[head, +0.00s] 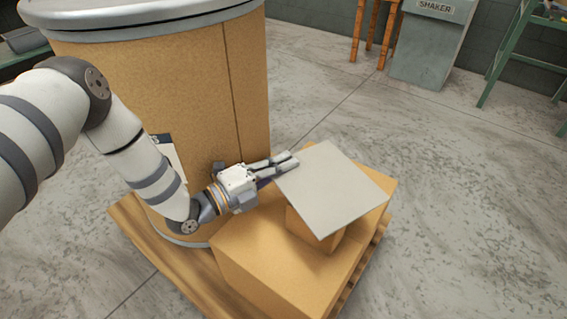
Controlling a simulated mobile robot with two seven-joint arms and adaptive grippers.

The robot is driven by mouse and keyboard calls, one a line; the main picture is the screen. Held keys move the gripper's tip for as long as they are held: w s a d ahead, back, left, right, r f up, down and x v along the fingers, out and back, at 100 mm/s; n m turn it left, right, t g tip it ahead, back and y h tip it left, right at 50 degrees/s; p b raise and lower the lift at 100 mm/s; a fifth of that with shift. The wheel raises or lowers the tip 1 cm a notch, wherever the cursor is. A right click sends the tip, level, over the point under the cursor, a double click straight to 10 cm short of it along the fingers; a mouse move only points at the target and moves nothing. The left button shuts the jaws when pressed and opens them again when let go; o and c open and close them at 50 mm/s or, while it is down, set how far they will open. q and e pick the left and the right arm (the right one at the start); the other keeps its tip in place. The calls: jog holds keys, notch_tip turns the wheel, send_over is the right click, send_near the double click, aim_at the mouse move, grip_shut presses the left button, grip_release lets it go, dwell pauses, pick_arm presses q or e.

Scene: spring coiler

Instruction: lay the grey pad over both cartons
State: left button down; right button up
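The grey pad (333,189) is a thin flat square in the middle of the head view, above a small carton (314,232). The small carton stands on a larger carton (262,262), and the pad hides its top. I cannot tell whether the pad rests on it or hangs slightly above it. My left gripper (291,160) comes in from the left. Its fingers are close together at the pad's upper left edge and appear shut on it. Anything else under the pad is hidden. My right gripper is not in view.
A wooden pallet (187,278) lies under the large carton. A tall brown drum (170,90) with a grey rim stands close behind my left arm. A grey box marked SHAKER (430,45), a wooden stool and a green frame stand at the back. The floor at right is clear.

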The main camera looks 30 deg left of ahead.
pick_arm(q)
jog(key=shift+f, duration=0.4)
jog(key=c, duration=1.7)
grip_release()
